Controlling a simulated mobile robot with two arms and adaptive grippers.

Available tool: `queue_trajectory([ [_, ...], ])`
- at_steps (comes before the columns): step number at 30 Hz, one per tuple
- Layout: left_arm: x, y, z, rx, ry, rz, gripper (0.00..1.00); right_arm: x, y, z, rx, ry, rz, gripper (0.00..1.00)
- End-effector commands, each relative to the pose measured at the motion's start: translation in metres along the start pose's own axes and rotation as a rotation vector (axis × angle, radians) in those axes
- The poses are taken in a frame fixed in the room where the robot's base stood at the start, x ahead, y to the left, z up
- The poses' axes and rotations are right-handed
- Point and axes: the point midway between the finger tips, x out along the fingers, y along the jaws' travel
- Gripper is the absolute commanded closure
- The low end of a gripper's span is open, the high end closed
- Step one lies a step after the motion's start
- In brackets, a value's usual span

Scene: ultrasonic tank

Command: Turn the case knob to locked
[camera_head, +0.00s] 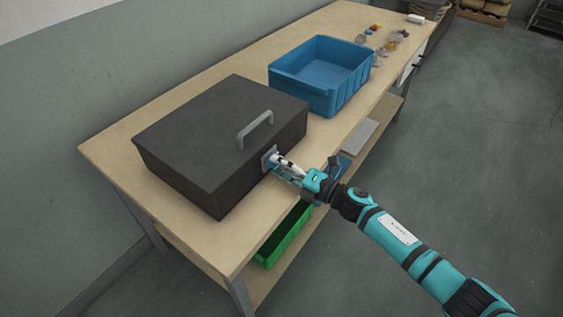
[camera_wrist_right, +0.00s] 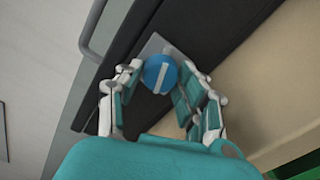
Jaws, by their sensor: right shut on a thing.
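The black case (camera_head: 215,140) stands with its lid down on the wooden table, a grey handle (camera_head: 255,129) on its lid. The case also shows in the right wrist view (camera_wrist_right: 135,62). A round blue knob (camera_wrist_right: 160,74) with a white line across its face sits on a grey plate (camera_wrist_right: 153,46) on the case's front side. My right gripper (camera_head: 275,160) is at the knob, its fingers on both sides of it and shut on it. In the right wrist view the white line runs nearly upright, slightly tilted. My left gripper is not in view.
An open blue bin (camera_head: 335,97) stands on the table behind the case, with several small items (camera_head: 385,40) beyond it. A green bin (camera_head: 287,238) sits on the lower shelf. Bare table (camera_head: 255,228) lies in front of the case.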

Motion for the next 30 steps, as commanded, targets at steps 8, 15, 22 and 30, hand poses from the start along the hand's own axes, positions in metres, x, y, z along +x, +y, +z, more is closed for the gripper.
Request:
queue_trajectory([
  [8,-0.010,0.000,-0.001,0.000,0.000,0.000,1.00,0.000,0.000,0.001,0.208,-0.002,-0.003,0.94],
  [15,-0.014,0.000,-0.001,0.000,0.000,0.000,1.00,-0.001,-0.001,0.001,0.319,-0.001,-0.003,0.94],
  [22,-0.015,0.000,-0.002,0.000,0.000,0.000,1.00,-0.001,-0.001,0.000,0.362,-0.001,-0.003,0.94],
  [30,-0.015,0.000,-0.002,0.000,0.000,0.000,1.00,-0.001,-0.002,0.000,0.369,-0.001,-0.003,0.94],
])
